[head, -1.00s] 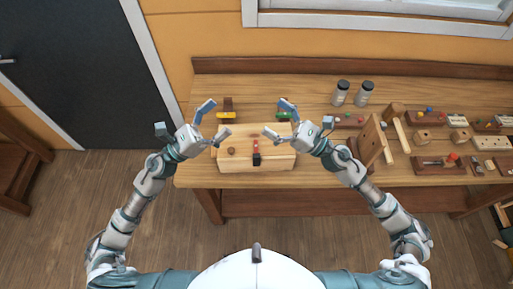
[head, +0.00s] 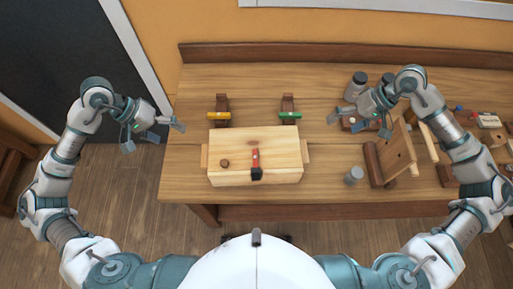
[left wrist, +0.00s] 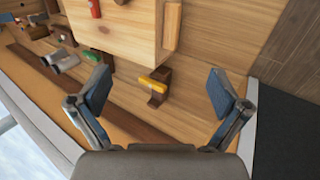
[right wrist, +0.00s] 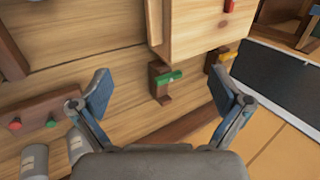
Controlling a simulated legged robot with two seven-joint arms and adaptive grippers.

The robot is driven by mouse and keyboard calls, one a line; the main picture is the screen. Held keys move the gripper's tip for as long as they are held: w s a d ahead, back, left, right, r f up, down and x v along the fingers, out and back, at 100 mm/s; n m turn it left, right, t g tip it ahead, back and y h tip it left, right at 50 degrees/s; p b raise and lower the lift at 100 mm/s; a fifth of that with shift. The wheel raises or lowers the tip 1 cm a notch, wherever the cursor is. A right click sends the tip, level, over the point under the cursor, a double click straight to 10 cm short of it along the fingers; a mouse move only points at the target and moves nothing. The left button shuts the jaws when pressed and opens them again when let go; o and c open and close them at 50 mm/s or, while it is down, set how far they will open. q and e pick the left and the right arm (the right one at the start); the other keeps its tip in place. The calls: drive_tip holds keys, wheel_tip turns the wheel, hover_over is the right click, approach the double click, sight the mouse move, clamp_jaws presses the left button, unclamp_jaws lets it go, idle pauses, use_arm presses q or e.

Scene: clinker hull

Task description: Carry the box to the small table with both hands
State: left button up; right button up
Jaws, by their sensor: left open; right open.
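The pale wooden box (head: 280,172) sits on the long workbench, with a small wooden grip on each end. Part of the box shows in the left wrist view (left wrist: 125,38) and the right wrist view (right wrist: 195,28). I cannot identify the small table for certain.
Brown holders with a yellow piece (head: 218,115) and a green piece (head: 290,115) stand behind the box. A wooden rack (head: 397,155), jars (head: 357,84) and a grey round object (head: 353,176) are on the right. Dark wooden furniture (head: 10,165) is cut off at the left edge.

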drive_tip(key=s, duration=0.1)
use_arm(q)
approach(207, 158)
drive_tip(key=d, duration=0.2)
use_arm(e)
approach(303, 151)
drive_tip(key=s+a, duration=0.1)
use_arm(q)
drive_tip(key=x, duration=0.7)
drive_tip(key=shift+s+a+f, duration=0.25)
drive_tip(key=shift+a+f, duration=0.1)
drive_tip(key=shift+f, duration=0.05)
use_arm(e)
drive_tip(key=x, duration=0.8)
drive_tip(key=shift+w+a+r, duration=0.1)
drive_tip(key=shift+a, duration=0.2)
use_arm(q)
drive_tip(key=shift+d+f, duration=0.25)
drive_tip(key=shift+d, duration=0.05)
use_arm(e)
drive_tip(key=shift+f, duration=0.25)
